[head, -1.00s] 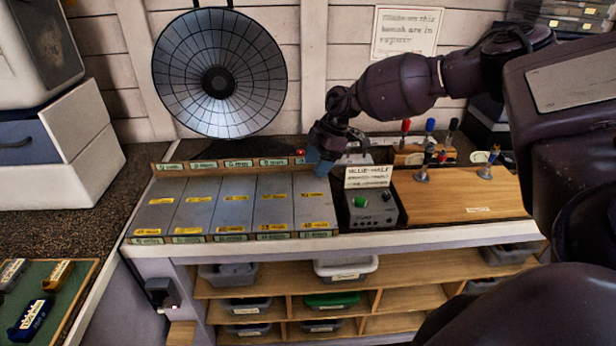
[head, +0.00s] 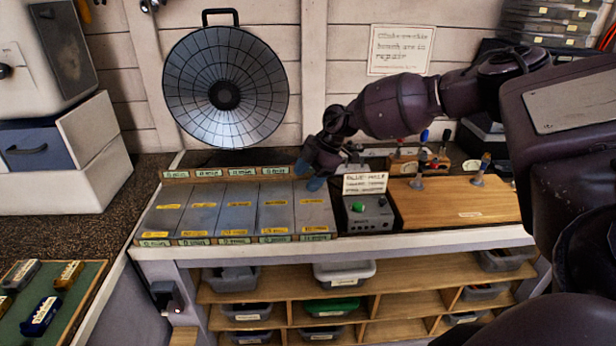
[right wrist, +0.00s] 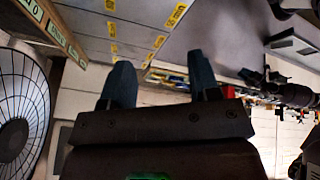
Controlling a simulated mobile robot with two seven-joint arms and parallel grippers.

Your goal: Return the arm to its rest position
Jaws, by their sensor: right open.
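My right arm comes in from the right in the head view. Its gripper (head: 309,176) hangs over the right part of the grey labelled panels (head: 238,210), beside the control box. In the right wrist view the two blue fingertips (right wrist: 160,88) stand apart with nothing between them. The gripper is open and empty. My left gripper is in neither view.
A control box with a green button (head: 366,212) and a sign stands right of the panels. A wooden board (head: 455,205) with several upright tools lies further right. A round segmented dish (head: 225,85) stands behind. Shelves with bins (head: 345,272) sit below the bench.

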